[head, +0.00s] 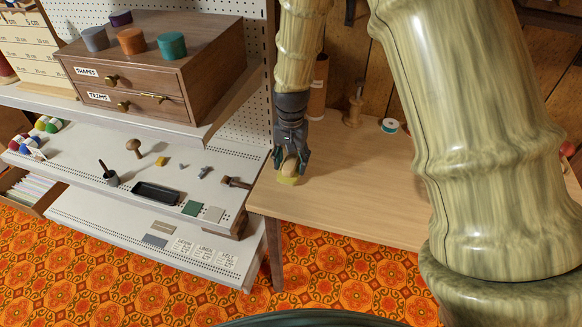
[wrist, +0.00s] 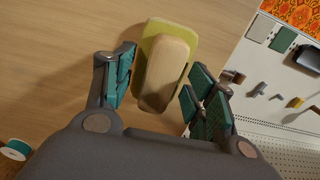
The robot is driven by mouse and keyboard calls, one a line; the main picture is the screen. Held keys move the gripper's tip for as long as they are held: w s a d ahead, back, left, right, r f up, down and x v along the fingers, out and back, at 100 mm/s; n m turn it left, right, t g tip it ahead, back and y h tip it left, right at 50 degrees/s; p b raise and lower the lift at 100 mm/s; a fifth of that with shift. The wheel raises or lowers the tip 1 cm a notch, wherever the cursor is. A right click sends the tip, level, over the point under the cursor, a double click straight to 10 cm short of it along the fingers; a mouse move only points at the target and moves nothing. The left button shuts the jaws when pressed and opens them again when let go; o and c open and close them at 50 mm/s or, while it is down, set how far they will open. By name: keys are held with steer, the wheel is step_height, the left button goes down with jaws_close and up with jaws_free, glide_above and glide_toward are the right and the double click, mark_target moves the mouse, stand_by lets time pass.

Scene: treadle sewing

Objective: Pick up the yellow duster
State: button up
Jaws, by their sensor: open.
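The yellow duster, a yellow-green pad with a pale wooden block as its handle, lies on the wooden table near its left front corner. It shows in the wrist view (wrist: 165,62) and, partly hidden by my fingers, in the head view (head: 287,180). My gripper (head: 291,162) is right above it, pointing down. In the wrist view my gripper (wrist: 158,78) is open, with its teal-padded fingers on either side of the wooden handle. Gaps show between the fingers and the handle, and I see no grip on it.
The wooden table (head: 350,190) is mostly clear to the right. A teal-and-white spool (head: 389,125) and a wooden spool stand (head: 353,108) sit at the back. White shelves left hold a black tray (head: 156,193) and small items. A drawer cabinet (head: 150,65) stands above.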

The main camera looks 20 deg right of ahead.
mark_target(291, 160)
steer(key=c, duration=1.2)
steer(key=shift+r, duration=0.65)
step_height(291, 160, up, 2)
steer(key=s+a+r+b, duration=0.1)
steer(key=s+a, duration=0.7)
steer(key=s, duration=0.5)
steer(key=shift+s+a+r+b, duration=0.2)
steer(key=shift+s+r+b, duration=0.1)
steer(key=shift+s+r, duration=0.05)
